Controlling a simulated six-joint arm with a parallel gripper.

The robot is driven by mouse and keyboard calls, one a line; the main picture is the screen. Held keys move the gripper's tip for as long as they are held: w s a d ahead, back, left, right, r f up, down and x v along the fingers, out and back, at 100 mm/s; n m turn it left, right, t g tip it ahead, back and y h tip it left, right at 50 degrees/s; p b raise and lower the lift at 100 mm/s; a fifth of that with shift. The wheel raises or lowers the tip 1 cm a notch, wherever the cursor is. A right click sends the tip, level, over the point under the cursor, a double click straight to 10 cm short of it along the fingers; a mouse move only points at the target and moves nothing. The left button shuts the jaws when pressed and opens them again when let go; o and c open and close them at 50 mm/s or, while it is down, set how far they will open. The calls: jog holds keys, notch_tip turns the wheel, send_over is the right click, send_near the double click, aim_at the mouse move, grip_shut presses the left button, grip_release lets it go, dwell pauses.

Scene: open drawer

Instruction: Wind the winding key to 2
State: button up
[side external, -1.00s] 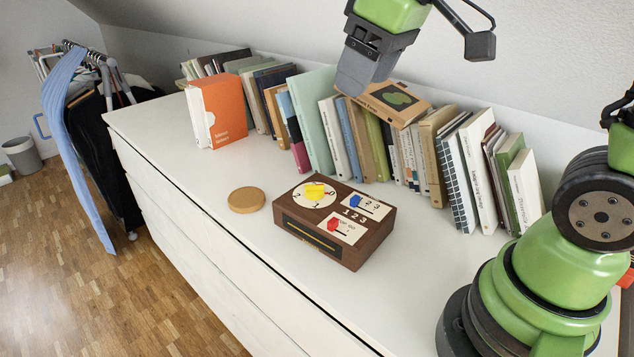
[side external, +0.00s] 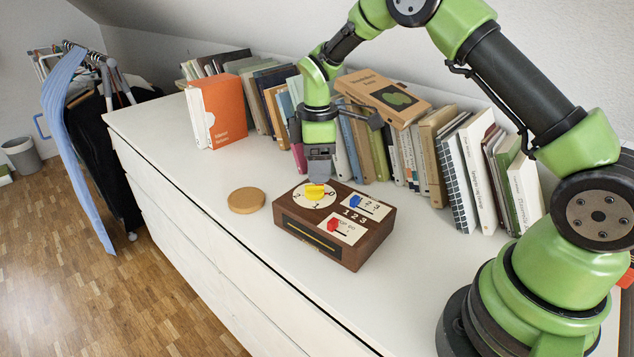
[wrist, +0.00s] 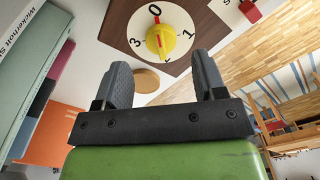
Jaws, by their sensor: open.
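The yellow winding key (side external: 315,191) sits on a round white dial (side external: 327,203) on top of a dark brown box (side external: 352,255). In the wrist view the key (wrist: 161,42) shows in front of my fingertips, with the dial's 0, 1 and 3 readable around it. A small red mark on the key lies on the side toward the 0. The 2 cannot be made out there. My gripper (side external: 319,172) points down just above and behind the key. In the wrist view its two fingers (wrist: 163,75) are apart, with nothing between them.
A blue slider (side external: 355,201) and a red slider (side external: 333,224) stand on the box beside the dial. A round tan disc (side external: 246,200) lies to its left. A book row (side external: 360,145) stands close behind my gripper. The white top is clear in front.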

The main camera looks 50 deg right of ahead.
aim_at(317, 185)
jog(key=shift+f, duration=2.4)
jog(key=shift+c, duration=0.2)
jog(key=c, duration=0.8)
jog(key=shift+c, duration=0.2)
